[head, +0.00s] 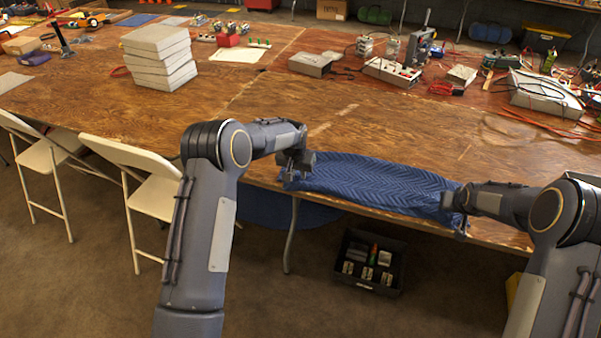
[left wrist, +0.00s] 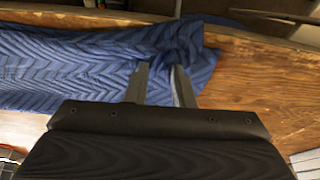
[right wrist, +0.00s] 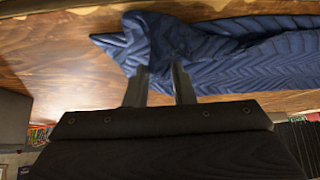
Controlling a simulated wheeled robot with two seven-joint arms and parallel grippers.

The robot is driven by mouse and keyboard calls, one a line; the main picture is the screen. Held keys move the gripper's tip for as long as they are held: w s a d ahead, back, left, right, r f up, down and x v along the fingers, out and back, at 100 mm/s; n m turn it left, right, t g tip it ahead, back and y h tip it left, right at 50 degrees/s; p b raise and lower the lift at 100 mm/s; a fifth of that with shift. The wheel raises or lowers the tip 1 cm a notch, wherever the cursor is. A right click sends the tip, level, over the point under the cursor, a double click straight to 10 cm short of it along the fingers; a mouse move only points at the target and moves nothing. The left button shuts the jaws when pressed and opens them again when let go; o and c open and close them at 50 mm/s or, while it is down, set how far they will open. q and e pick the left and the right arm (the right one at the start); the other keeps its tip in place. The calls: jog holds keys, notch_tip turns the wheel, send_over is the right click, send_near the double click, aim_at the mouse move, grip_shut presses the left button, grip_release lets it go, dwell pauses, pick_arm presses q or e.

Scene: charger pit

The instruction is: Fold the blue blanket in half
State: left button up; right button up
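The blue blanket (head: 375,184) with a zigzag quilt pattern lies as a narrow strip along the near edge of the wooden table. My left gripper (head: 297,172) is at its left end. In the left wrist view, the blanket (left wrist: 60,70) puckers at the fingertips (left wrist: 161,68), which are a little apart with cloth bunched between them. My right gripper (head: 460,208) is at the right end, where a corner droops at the table edge. In the right wrist view, the blanket (right wrist: 250,58) is bunched at and between the fingertips (right wrist: 160,70). The exact pinch is partly hidden in both.
The wooden table (head: 390,125) is bare behind the blanket. A stack of pale slabs (head: 158,60) stands at back left, and electronics with cables (head: 540,92) lie at right. White folding chairs (head: 150,190) stand at left. A black crate (head: 368,262) is below the table.

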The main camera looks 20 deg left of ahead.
pick_arm(q)
jog(key=o, duration=1.3)
jog(key=a, duration=0.3)
jog(key=shift+s+a, duration=0.15)
jog(key=shift+a, duration=0.1)
pick_arm(e)
jog(key=o, duration=1.3)
jog(key=d, duration=0.3)
jog(key=shift+s+d+r, duration=0.1)
jog(key=shift+d, duration=0.2)
pick_arm(q)
jog(key=shift+o, duration=0.2)
jog(key=shift+r, duration=0.15)
pick_arm(e)
jog(key=shift+r, duration=0.1)
pick_arm(q)
notch_tip(320, 180, up, 8)
jog(key=p, duration=0.8)
pick_arm(e)
notch_tip(320, 180, up, 8)
jog(key=shift+f, duration=0.1)
